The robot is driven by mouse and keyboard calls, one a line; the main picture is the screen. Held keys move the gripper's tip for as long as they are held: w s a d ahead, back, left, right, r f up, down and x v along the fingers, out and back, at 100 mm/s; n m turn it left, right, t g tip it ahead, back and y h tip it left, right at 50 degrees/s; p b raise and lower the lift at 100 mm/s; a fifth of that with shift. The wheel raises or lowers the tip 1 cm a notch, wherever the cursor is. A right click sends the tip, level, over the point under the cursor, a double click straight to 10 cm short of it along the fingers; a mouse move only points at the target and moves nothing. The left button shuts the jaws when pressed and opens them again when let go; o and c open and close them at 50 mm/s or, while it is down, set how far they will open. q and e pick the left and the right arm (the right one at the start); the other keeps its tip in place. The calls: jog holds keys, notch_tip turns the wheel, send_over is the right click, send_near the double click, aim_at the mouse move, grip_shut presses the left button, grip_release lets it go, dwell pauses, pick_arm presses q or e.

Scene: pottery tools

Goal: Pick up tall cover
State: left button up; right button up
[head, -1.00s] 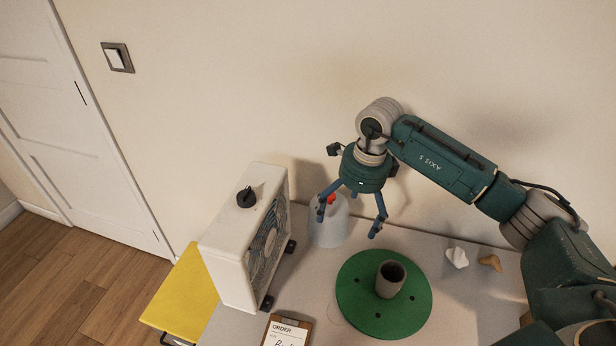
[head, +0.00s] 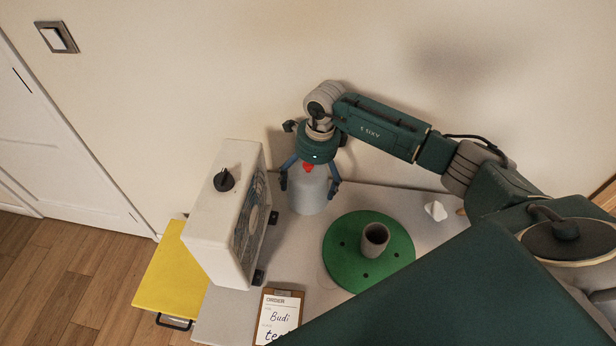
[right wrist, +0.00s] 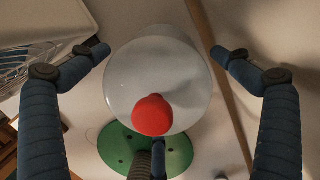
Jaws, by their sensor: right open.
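The tall cover (head: 308,192) is a pale grey, domed cylinder with a red knob on top. It stands upright on the table near the wall, just right of the fan. My right gripper (head: 309,183) is above it, open, with fingers spread on both sides of its upper part. In the right wrist view the tall cover (right wrist: 165,80) lies centrally between the open fingers, its red knob (right wrist: 153,115) towards the camera. I see no firm contact between fingers and cover. My left gripper is not in view.
A white box fan (head: 225,215) stands close left of the cover. A green round board (head: 345,270) bearing a grey cup (head: 375,239) is to the right front. An order clipboard (head: 279,314) lies at the front. A white lump (head: 435,211) lies further right.

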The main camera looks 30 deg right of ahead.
jog(key=shift+a+f, duration=0.1)
jog(key=shift+f, duration=1.05)
jog(key=c, duration=1)
jog(key=shift+r, duration=0.1)
